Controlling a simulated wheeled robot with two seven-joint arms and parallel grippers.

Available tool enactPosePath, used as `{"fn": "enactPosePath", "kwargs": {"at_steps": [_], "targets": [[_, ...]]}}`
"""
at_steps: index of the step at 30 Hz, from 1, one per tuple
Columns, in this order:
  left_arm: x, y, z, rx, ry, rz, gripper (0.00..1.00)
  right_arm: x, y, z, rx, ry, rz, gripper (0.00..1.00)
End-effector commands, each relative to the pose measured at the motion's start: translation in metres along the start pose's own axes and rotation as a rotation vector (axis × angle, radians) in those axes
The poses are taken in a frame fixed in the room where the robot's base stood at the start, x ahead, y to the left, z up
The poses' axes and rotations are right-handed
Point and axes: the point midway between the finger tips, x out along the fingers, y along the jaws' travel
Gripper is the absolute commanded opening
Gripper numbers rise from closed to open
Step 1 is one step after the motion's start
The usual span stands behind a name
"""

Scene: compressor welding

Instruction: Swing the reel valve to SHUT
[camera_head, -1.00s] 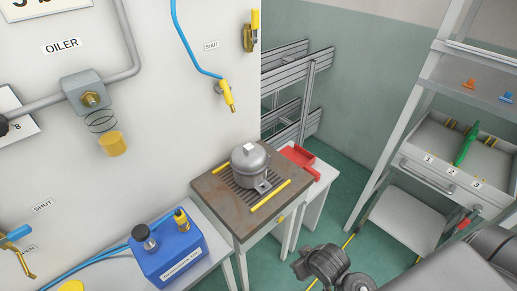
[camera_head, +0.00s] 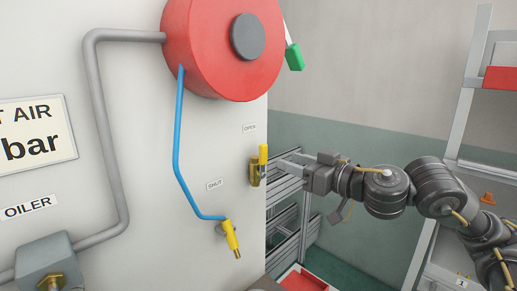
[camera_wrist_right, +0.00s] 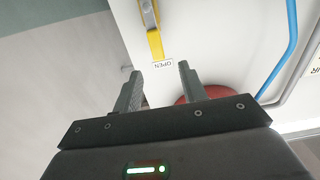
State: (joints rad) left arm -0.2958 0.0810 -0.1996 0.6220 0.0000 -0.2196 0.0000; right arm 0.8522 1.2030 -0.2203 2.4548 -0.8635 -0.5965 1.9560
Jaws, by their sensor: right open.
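The reel valve (camera_head: 255,172) has a brass body and a yellow lever (camera_head: 263,154) at the right edge of the white panel. The lever stands upright, toward the OPEN label (camera_head: 249,128); the SHUT label (camera_head: 215,184) is left of the valve. My right gripper (camera_head: 284,164) is just right of the valve, pointing left at it, open and empty. In the right wrist view, the yellow lever (camera_wrist_right: 156,44) lies beyond the gap between the two fingertips (camera_wrist_right: 160,69), apart from them. My left gripper is not in view.
A red hose reel (camera_head: 202,75) hangs above, with a blue hose (camera_head: 176,145) running down to a yellow nozzle (camera_head: 232,235). Grey metal rails (camera_head: 284,222) stand below my right arm. A shelf rack (camera_head: 447,165) is at right.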

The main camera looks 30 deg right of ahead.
Motion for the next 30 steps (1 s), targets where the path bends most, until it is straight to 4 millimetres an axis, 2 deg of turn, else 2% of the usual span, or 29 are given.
{"fn": "enactPosePath", "kwargs": {"at_steps": [5,10,21,25,30], "targets": [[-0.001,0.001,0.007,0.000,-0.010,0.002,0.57,-0.006,0.004,-0.004,0.005,-0.001,0.009,0.42],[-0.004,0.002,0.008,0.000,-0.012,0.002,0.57,0.003,0.005,-0.006,0.010,0.002,0.011,0.42],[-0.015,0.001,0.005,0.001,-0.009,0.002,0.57,0.071,0.004,-0.005,0.011,0.001,0.008,0.42],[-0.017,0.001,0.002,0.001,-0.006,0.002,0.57,0.088,0.004,-0.005,0.009,0.002,0.008,0.42],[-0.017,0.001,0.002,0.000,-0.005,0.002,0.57,0.101,0.004,-0.004,0.006,0.000,0.008,0.42]]}}
